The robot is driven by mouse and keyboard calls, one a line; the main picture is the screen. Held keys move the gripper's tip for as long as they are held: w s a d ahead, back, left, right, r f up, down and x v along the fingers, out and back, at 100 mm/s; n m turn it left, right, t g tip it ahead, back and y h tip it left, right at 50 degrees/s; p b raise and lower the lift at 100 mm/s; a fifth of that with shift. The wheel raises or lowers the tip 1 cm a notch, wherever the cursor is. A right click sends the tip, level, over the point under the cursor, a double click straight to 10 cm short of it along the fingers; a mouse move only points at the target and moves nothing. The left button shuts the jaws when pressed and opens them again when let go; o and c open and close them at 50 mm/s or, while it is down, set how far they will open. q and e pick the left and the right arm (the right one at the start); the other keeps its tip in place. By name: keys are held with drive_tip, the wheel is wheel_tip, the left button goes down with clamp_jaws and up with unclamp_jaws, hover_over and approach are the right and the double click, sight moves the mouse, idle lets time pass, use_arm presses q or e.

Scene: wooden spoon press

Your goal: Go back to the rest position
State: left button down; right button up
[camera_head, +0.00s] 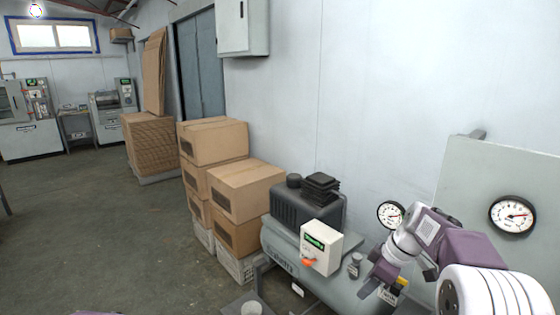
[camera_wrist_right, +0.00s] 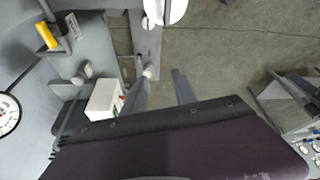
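My right arm comes in from the lower right of the head view, white and purple. Its gripper (camera_head: 372,286) hangs in front of the grey compressor tank (camera_head: 285,262), near a yellow-handled valve (camera_head: 402,282). In the right wrist view the two grey fingers of the right gripper (camera_wrist_right: 160,78) stand apart with nothing between them. The white control box (camera_head: 321,246) with a green display and an orange-red knob is left of the gripper; it also shows in the wrist view (camera_wrist_right: 103,100). My left gripper is not in view.
Stacked cardboard boxes (camera_head: 240,190) stand left of the compressor. Two pressure gauges (camera_head: 391,214) (camera_head: 513,215) sit behind and beside my right arm, the larger on a pale panel (camera_head: 490,170). Machines (camera_head: 27,120) stand at the far left. The floor (camera_head: 90,225) at the left is open.

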drive_tip(key=s+a+f+m+g+h+p, duration=0.1)
drive_tip(key=s+a+f+m, duration=0.15)
drive_tip(key=s, duration=0.45)
drive_tip(key=s+a+f+m+g+h+p, duration=0.1)
drive_tip(key=s+a+p, duration=0.1)
drive_tip(key=s+a, duration=0.35)
drive_tip(key=s+d+f+m+h, duration=0.1)
drive_tip(key=s+d+f+m, duration=0.2)
drive_tip(key=s+f+m, duration=0.2)
drive_tip(key=s+m, duration=0.3)
drive_tip(key=shift+s+f+t, duration=0.15)
drive_tip(key=shift+t, duration=0.15)
drive_tip(key=shift+s, duration=0.1)
